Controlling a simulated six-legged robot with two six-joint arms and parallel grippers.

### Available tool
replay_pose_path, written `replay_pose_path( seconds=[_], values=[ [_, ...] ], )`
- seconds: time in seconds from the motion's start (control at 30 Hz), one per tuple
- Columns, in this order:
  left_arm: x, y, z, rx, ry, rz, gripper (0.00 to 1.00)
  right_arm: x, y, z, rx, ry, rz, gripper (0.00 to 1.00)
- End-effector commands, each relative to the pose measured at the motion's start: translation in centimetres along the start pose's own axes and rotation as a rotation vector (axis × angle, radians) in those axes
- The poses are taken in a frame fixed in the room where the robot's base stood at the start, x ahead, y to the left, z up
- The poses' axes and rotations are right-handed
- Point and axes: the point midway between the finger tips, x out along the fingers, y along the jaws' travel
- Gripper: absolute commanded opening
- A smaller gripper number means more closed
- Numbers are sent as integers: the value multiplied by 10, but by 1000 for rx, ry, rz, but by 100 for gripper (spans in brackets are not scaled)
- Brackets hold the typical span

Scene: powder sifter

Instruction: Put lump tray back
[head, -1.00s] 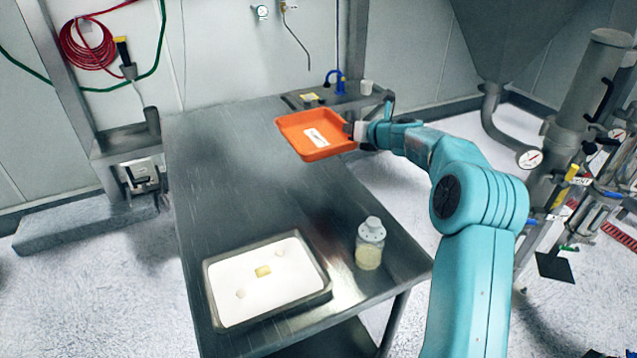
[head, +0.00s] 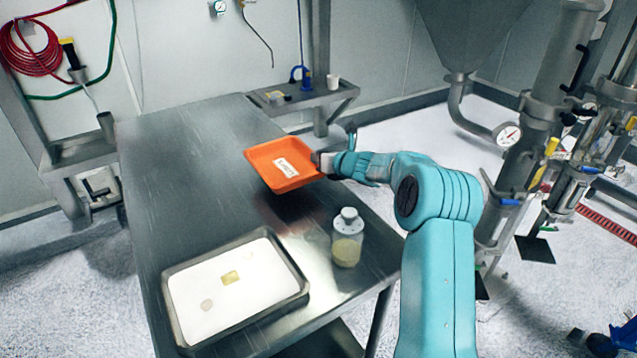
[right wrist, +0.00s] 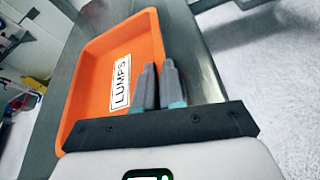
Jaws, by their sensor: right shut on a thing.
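The lump tray (head: 270,153) is a shallow orange tray with a white label; in the right wrist view the label on the tray (right wrist: 92,92) reads LUMPS. My right gripper (head: 322,160) is shut on the tray's right rim and holds it roughly level. The gripper's fingers (right wrist: 158,85) are close together at that rim in the right wrist view. The tray looks empty. My left gripper is not in view.
A dark-rimmed tray with a white surface (head: 286,312) lies at the table's near end. A clear bottle with a white cap (head: 347,240) stands near the right edge. A small shelf (head: 310,98) is at the back. The table's left and middle are clear.

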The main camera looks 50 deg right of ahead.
Motion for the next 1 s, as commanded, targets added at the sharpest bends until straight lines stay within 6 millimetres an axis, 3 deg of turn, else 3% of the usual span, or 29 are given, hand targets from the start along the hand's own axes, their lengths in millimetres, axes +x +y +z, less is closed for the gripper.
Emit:
replay_pose_path(
  seconds=[0.4, 0.77, 0.87, 1.0],
  values=[
    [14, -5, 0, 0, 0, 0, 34, 22, -15, -47, 1, -2, 2, 0],
    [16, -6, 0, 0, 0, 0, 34, 24, -16, -51, -1, -3, 1, 0],
    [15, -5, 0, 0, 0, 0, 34, 24, -16, -51, -1, -1, 0, 31],
    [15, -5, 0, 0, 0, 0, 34, 23, -16, -51, -1, -1, 0, 34]
  ],
)
